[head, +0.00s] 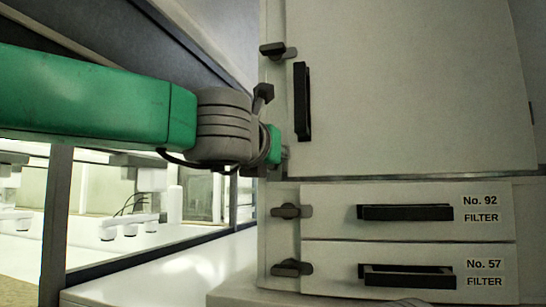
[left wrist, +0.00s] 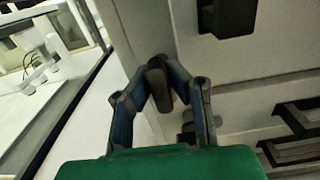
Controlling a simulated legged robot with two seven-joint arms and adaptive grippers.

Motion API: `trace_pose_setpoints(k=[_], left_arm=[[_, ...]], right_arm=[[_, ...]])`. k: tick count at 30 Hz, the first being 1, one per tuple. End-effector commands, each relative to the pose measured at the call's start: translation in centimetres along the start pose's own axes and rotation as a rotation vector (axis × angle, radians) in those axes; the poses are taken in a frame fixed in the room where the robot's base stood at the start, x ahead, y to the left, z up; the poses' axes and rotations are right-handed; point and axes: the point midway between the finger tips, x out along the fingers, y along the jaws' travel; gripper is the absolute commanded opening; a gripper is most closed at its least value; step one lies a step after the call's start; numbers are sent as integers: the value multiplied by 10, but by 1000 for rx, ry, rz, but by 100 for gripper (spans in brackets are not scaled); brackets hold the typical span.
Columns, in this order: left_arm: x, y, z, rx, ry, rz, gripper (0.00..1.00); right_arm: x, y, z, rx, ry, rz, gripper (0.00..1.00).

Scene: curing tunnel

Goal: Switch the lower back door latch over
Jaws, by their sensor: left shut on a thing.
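The lower back door latch, a dark knob (left wrist: 158,82) at the edge of the pale cabinet door, stands between the fingertips of my left gripper (left wrist: 162,80) in the left wrist view. Both fingers lean in and are shut on it. In the head view my left gripper (head: 280,157) reaches from the left to the door's lower left corner and hides most of this latch. The latch looks tilted in the wrist view; its exact setting is hard to tell. My right gripper is not in view.
The door (head: 410,90) has a black upright handle (head: 302,101). Below it are two filter drawers with black handles (head: 405,212) and their own latches (head: 290,211), (head: 291,268). A glazed opening with white equipment (head: 130,225) lies to the left.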

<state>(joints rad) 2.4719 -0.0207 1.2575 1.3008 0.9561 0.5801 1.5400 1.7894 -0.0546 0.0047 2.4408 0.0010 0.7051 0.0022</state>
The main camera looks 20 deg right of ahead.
Motion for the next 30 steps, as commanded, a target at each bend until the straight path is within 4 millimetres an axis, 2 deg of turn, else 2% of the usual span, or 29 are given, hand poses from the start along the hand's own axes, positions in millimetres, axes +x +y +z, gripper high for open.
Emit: trace_pose_setpoints(k=[5, 6, 7, 8, 20, 23, 30], left_arm=[[0, -2, -4, 3, 6, -3, 0], [0, -2, -4, 3, 6, -3, 18], [0, -2, -4, 3, 6, -3, 29], [0, -2, -4, 3, 5, -3, 34], [-5, -1, -1, 1, 1, -2, 34], [-16, 0, 0, 2, 1, -1, 34], [-65, 0, -1, 2, 1, -3, 34]], right_arm=[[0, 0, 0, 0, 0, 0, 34], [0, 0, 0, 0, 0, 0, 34], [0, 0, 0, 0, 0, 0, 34], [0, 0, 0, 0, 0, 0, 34], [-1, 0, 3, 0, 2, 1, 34], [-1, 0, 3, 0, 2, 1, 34], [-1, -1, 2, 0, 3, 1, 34]])
